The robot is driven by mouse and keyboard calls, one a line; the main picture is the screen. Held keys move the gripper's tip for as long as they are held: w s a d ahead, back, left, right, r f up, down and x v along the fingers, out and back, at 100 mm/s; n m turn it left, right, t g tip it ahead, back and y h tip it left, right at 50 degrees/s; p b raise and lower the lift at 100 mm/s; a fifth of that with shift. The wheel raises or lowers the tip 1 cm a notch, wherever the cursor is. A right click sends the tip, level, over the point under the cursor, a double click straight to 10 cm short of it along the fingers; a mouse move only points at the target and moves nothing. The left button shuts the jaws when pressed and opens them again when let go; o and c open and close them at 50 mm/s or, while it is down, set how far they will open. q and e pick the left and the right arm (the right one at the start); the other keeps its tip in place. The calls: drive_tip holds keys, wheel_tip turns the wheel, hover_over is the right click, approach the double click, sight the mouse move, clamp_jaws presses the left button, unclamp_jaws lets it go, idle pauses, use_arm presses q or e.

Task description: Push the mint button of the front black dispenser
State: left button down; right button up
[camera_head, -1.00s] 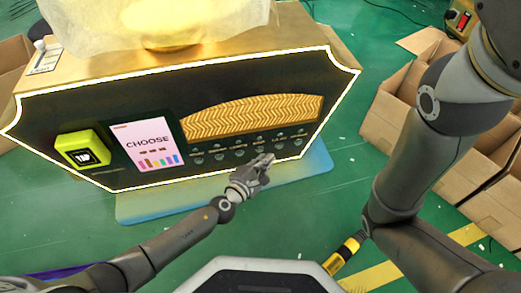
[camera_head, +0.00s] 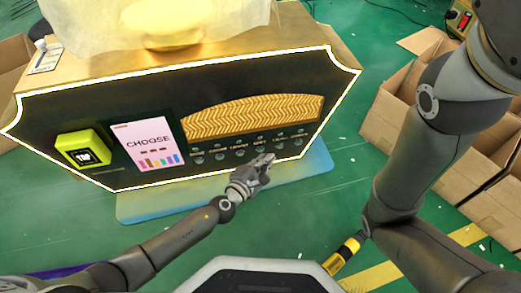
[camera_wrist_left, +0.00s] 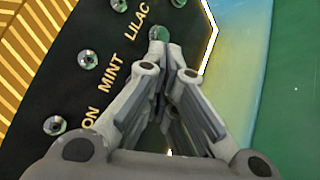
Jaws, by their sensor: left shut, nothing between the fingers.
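The black dispenser (camera_head: 90,110) stands in front of me in the head view, with a light edge line around its front. Two rows of small round buttons lie under its gold patterned panel. In the left wrist view I read the labels MINT (camera_wrist_left: 111,73) and LILAC (camera_wrist_left: 139,22). A round button (camera_wrist_left: 88,60) lies on the upper side of MINT. The spot on its other side is hidden behind my finger. My left gripper (camera_head: 268,158) is shut and empty, low before the front. Its fingertips (camera_wrist_left: 166,48) overlap the lower button beside LILAC; I cannot tell whether they touch. My right gripper is out of view.
A yellow-green box (camera_head: 83,148) and a CHOOSE sign (camera_head: 148,143) are on the front's left part. The dispenser stands on a blue-green base (camera_head: 150,207). Open cardboard boxes (camera_head: 410,100) stand at the right.

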use_arm(q)
drive_tip(key=shift+w, duration=0.15)
drive_tip(key=shift+w+a, duration=0.15)
drive_tip(key=shift+w, duration=0.15)
drive_tip(key=shift+w+a, duration=0.1)
drive_tip(key=shift+w, duration=0.3)
idle(0.6)
idle(0.3)
drive_tip(key=shift+s+d, duration=0.2)
drive_tip(key=shift+s, duration=0.65)
drive_tip(key=s, duration=0.1)
drive_tip(key=s+d+p, duration=0.1)
drive_tip(key=s, duration=0.2)
drive_tip(key=shift+s+d+p, duration=0.25)
drive_tip(key=shift+s+p, duration=0.15)
